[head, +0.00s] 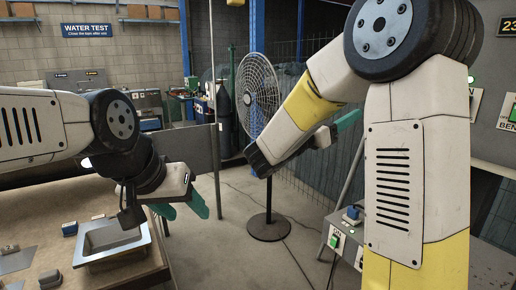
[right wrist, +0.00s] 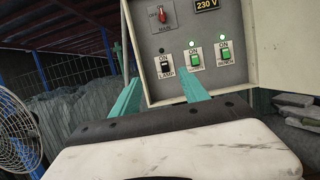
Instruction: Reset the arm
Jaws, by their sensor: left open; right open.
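My left arm (head: 40,127) comes in from the left in the head view. Its gripper (head: 184,210) is open and empty, with teal fingers pointing down just right of the metal sink. My right arm (head: 418,190) is raised and folded on the right side. Its gripper (head: 350,121) is open, and one teal finger shows beyond the forearm. In the right wrist view the right gripper (right wrist: 158,84) has its two teal fingers apart with nothing between them. They point toward a control panel (right wrist: 190,63) with switches. I cannot tell whether they touch it.
The metal sink (head: 113,240) is set in a wooden worktop (head: 60,199) at the lower left, with small blocks nearby. A standing fan (head: 258,95) is at the centre back. A switch box (head: 338,236) sits below my right arm. Open floor lies between.

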